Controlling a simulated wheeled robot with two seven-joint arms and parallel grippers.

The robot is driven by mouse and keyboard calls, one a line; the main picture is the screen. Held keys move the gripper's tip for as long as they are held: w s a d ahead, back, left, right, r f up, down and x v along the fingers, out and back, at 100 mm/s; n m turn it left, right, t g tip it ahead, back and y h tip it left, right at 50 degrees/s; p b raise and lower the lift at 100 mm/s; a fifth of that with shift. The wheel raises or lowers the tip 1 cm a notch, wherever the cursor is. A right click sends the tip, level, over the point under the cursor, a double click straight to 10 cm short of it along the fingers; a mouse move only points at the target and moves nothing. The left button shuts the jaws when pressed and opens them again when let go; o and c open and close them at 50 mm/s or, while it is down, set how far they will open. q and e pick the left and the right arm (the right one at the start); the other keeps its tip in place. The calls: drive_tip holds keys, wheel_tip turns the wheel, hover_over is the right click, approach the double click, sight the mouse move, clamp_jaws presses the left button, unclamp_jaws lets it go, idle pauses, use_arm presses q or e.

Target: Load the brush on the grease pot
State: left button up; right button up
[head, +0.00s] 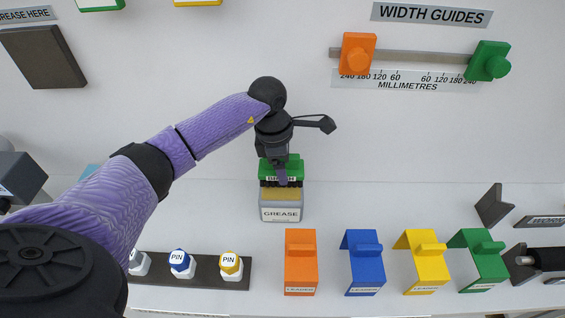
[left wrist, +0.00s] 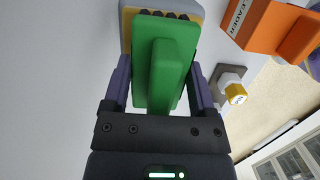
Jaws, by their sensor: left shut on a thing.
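My left gripper (head: 281,172) is shut on the green brush (head: 295,165), which has dark bristles at its lower side. The brush is right at the grey grease pot (head: 281,212), which has a yellowish top and a GREASE label. In the left wrist view the fingers of the left gripper (left wrist: 163,85) stand on both sides of the green brush (left wrist: 160,65). The bristles there lie over the pot (left wrist: 126,28); I cannot tell how deep they touch the grease. My right gripper is not in view.
Orange (head: 300,270), blue (head: 364,272), yellow (head: 427,270) and green (head: 482,268) leader blocks stand in a row to the right. A dark rack (head: 207,272) with capped pins is at the front left. Orange (head: 357,55) and green (head: 487,62) width guides sit on a rail behind.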

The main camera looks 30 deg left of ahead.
use_arm(q)
drive_tip(key=shift+f+b, duration=0.45)
drive_tip(key=shift+f, duration=0.15)
idle(1.2)
wheel_tip(320, 180, up, 7)
drive_tip(key=p, duration=0.5)
drive_tip(key=shift+r, duration=0.2)
drive_tip(key=shift+f, duration=0.15)
